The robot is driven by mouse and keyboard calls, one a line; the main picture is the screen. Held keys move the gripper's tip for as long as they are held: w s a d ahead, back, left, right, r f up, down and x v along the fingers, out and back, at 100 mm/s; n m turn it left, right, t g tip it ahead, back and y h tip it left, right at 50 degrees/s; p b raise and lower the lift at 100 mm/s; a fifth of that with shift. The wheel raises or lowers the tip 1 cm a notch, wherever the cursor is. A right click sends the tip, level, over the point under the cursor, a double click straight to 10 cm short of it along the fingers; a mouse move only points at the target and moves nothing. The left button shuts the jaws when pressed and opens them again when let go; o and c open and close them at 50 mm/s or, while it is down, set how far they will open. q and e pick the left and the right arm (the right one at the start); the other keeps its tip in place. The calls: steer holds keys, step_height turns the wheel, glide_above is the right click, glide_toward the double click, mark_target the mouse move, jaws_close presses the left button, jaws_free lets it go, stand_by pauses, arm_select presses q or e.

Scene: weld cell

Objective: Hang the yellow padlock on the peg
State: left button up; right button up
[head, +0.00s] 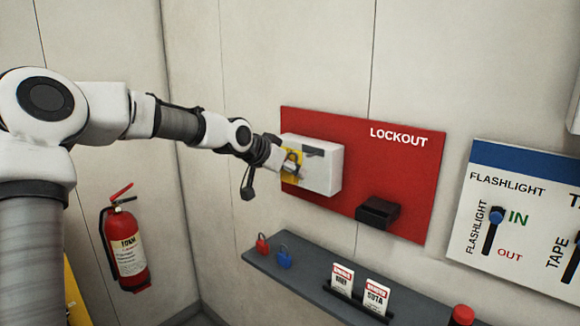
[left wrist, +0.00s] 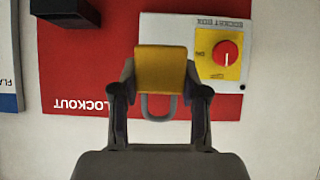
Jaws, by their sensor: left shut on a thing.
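The yellow padlock (left wrist: 160,68) is between the two fingers of my left gripper (left wrist: 160,88), which is shut on its body. Its grey shackle points toward the bottom of the left wrist view. In the head view my left gripper (head: 286,168) is at the left side of the white lockout box (head: 322,172) on the red LOCKOUT board (head: 415,165); the padlock is hard to pick out there. The box's yellow plate with a red knob (left wrist: 226,53) shows beside the padlock in the left wrist view. I cannot make out a peg for certain. My right gripper is not in view.
A black holder (head: 378,212) sticks out from the board's lower right. A grey shelf (head: 315,277) below carries a red padlock (head: 262,246), a blue padlock (head: 284,258) and two danger tags (head: 342,281). A fire extinguisher (head: 126,245) is at left, a flashlight board (head: 505,222) at right.

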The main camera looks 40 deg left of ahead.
arm_select(q)
steer(key=shift+w+r+p, duration=0.15)
steer(key=shift+w+p, duration=0.2)
steer(key=shift+p, duration=0.25)
steer(key=shift+w+f, duration=0.25)
steer(key=shift+w+d+f+b, duration=0.1)
steer(key=shift+w+f+b, duration=0.15)
steer(key=shift+w+b, duration=0.65)
steer(key=shift+w+d+f+b, duration=0.1)
steer(key=shift+w+f+b, duration=0.25)
steer(key=shift+w, duration=1.1)
steer(key=shift+w+d+f+b, duration=0.15)
steer(key=shift+w+b, duration=0.6)
steer(key=shift+w, duration=0.4)
steer(key=o, duration=1.3)
steer(key=shift+s+r, duration=0.1)
